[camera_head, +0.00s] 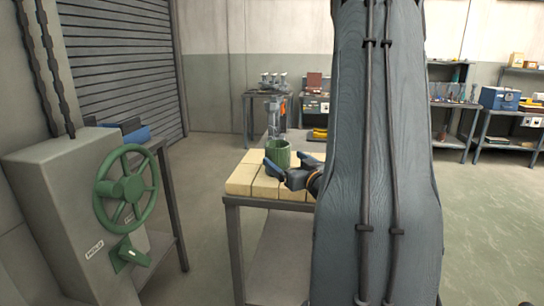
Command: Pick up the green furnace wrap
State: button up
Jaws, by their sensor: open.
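The green furnace wrap (279,154) is a short, hollow green cylinder. It stands upright on the pale yellow blocks on top of a metal table. My gripper (281,160) is open beside it, with one blue-tipped finger at its left and the other behind or right of it. I cannot tell whether the fingers touch the wrap or how much of it lies between them. My large grey arm hides the right part of the table.
The metal table (232,202) carries the pale blocks (245,180). At left stands a grey cabinet (60,215) with a green handwheel (125,188) and a green lever. Workbenches with tools line the back wall. Open floor (490,220) lies at the right.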

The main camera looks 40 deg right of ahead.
jog(key=shift+w+d+r, duration=0.1)
jog(key=shift+w, duration=0.4)
jog(key=p+x, duration=0.1)
jog(key=x, duration=0.1)
jog(key=d+x, duration=0.1)
jog(key=x, duration=0.2)
jog(key=shift+s+a+p, duration=0.1)
jog(key=shift+s+p, duration=0.05)
jog(key=shift+p, duration=0.25)
jog(key=shift+w, duration=0.5)
jog(key=c, duration=1.2)
jog(key=shift+o, duration=0.2)
